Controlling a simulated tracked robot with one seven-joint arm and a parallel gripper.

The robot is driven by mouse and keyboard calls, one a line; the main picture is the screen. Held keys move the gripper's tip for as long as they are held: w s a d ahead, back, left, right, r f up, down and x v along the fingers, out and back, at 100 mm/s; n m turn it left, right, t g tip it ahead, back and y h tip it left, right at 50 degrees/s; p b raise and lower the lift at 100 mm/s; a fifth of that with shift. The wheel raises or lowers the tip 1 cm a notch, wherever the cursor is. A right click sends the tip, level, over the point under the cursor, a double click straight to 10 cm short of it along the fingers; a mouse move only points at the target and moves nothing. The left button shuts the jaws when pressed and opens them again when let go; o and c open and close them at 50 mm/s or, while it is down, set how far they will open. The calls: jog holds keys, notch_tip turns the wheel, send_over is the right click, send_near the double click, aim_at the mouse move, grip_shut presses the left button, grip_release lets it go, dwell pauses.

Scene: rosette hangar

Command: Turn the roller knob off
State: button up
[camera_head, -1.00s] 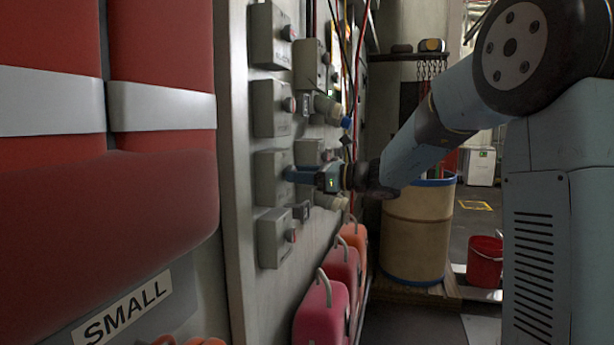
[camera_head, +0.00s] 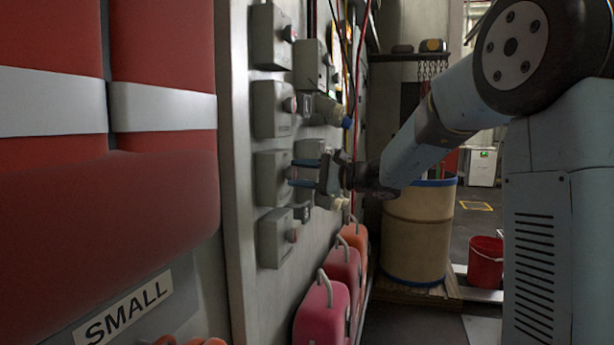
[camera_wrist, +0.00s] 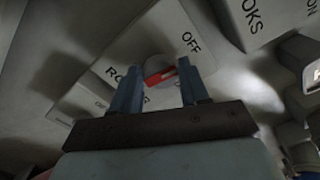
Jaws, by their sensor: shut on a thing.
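The roller knob (camera_wrist: 160,68) is a round grey knob with a red stripe, on a grey box in the wrist view. The box carries the label OFF and a partly hidden label starting "RO". In the head view this control box (camera_head: 267,179) is on the wall panel, and the knob is mostly hidden by the fingers. My gripper (camera_head: 298,173) reaches it from the right, with its two blue fingers one above the other. In the wrist view my gripper (camera_wrist: 163,80) has a finger on each side of the knob and is shut on it.
Similar knob boxes are above (camera_head: 270,109) and below (camera_head: 273,238), with more to the right. Pink and orange cases (camera_head: 322,312) stand below the panel. A tan barrel (camera_head: 417,235) stands behind my arm, and a red bucket (camera_head: 485,264) to its right.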

jog(key=shift+s+a+f+n, duration=0.1)
jog(key=shift+a+f+n, duration=0.1)
jog(key=shift+n, duration=0.6)
jog(key=shift+s+a+f+n, duration=0.1)
jog(key=shift+f+n, duration=0.1)
jog(key=shift+n, duration=0.6)
jog(key=shift+w+d, duration=0.1)
jog(key=o, duration=1)
jog(key=shift+r, duration=0.1)
jog(key=shift+o, duration=0.2)
jog(key=shift+d, duration=0.1)
jog(key=shift+r, duration=0.1)
jog(key=shift+d, duration=0.1)
jog(key=v, duration=1.3)
jog(key=shift+d, duration=0.3)
jog(key=shift+a, duration=0.1)
